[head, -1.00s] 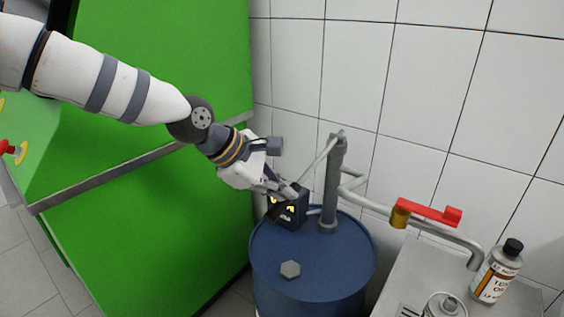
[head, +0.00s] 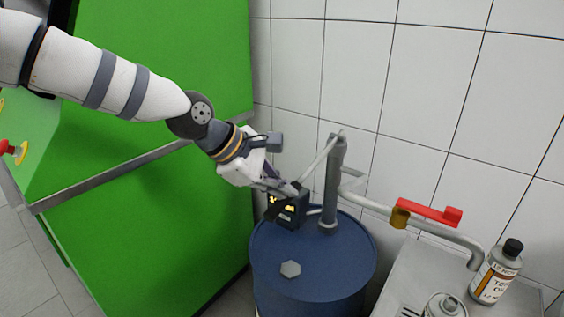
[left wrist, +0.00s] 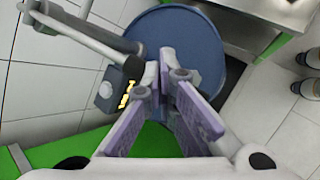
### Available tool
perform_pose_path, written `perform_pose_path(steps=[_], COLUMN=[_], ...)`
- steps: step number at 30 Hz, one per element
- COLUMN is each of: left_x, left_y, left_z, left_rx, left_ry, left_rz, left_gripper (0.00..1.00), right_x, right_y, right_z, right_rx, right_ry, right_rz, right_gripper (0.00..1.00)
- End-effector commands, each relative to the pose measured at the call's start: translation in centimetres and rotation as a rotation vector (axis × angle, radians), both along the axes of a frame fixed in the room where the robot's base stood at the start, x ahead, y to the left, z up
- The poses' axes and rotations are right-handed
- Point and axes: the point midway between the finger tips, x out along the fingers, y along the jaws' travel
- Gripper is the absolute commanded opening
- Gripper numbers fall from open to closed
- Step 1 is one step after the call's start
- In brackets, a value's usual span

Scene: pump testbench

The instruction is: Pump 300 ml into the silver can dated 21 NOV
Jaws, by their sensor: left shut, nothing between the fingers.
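My left gripper (head: 297,191) is shut and empty. It points down at the pump lever's lower end, beside a dark box with a yellow display (head: 286,210). I cannot tell whether it touches either. In the left wrist view the fingers (left wrist: 160,74) meet beside the box (left wrist: 112,92). The grey pump (head: 331,190) stands on a blue drum (head: 312,262). Its pipe carries a red valve handle (head: 429,212) and ends in a downturned spout (head: 475,258). A silver can (head: 444,306) is cut off below; its date is not readable. My right gripper is not in view.
A labelled bottle with a black cap (head: 497,270) stands right of the spout on a grey bench (head: 412,273). A green cabinet (head: 165,210) stands left of the drum. A tiled wall (head: 440,90) is behind.

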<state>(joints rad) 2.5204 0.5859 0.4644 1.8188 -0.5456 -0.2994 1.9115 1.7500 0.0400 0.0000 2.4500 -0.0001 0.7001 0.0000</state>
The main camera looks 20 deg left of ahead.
Motion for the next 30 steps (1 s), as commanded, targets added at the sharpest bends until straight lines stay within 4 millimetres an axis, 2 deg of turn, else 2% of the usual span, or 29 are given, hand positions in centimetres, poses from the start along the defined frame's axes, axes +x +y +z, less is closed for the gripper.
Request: perform_pose_path(steps=[30], left_x=[0.7], left_y=[-0.2], left_z=[6.2], left_rx=[-0.001], left_ry=[-0.002], left_rz=[0.000], left_gripper=[0.00], right_x=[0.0], right_y=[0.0], right_z=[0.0], right_rx=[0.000], right_ry=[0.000], right_rz=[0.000], right_gripper=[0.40])
